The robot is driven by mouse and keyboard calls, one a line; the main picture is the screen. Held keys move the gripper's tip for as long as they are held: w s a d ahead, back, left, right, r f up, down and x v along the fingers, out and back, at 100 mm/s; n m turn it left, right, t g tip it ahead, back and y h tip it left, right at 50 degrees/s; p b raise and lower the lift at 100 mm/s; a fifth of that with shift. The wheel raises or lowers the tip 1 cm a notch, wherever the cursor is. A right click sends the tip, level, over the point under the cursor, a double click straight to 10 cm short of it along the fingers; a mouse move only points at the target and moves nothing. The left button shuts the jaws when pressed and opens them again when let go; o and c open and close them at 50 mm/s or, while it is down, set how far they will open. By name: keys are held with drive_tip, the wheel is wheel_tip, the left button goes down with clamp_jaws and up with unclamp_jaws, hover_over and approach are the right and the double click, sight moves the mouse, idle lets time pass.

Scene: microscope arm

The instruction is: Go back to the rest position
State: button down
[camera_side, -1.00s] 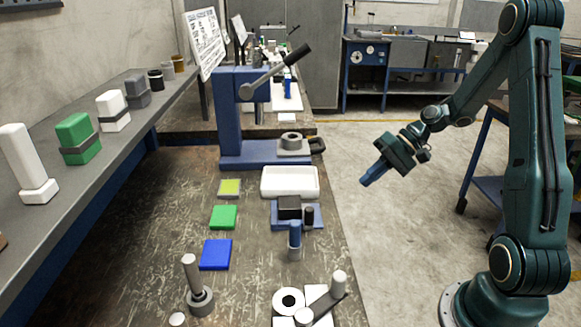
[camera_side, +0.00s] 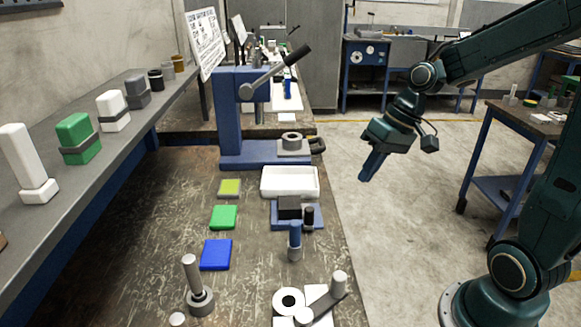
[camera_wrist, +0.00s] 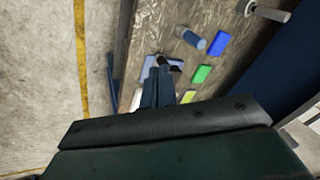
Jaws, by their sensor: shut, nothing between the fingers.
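My gripper (camera_side: 371,166) is dark green with blue fingers. In the side view it hangs in the air to the right of the workbench (camera_side: 262,275), over the floor, with its fingers pointing down and a little left. The fingers are shut and hold nothing. In the wrist view the closed fingers (camera_wrist: 157,88) point towards the bench edge, with bench objects beyond them. My gripper touches nothing in either view.
On the bench are a blue lever press (camera_side: 232,120), a white tray (camera_side: 289,183), a blue fixture (camera_side: 297,216), flat blue (camera_side: 215,255), green and yellow blocks, and posts in front. A side table (camera_side: 525,125) stands at the right. Open floor lies below my gripper.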

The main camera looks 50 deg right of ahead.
drive_tip(key=s+a+r+n+t+h, duration=0.1)
drive_tip(key=s+a+r, duration=0.1)
drive_tip(key=s, duration=0.4)
drive_tip(key=s+a+r+n+t+h, duration=0.1)
drive_tip(key=s+a+r+h, duration=0.1)
drive_tip(key=s, duration=0.4)
drive_tip(key=shift+s+a+r+n+h, duration=0.25)
drive_tip(key=shift+a+r+n, duration=0.2)
drive_tip(key=shift+r, duration=0.9)
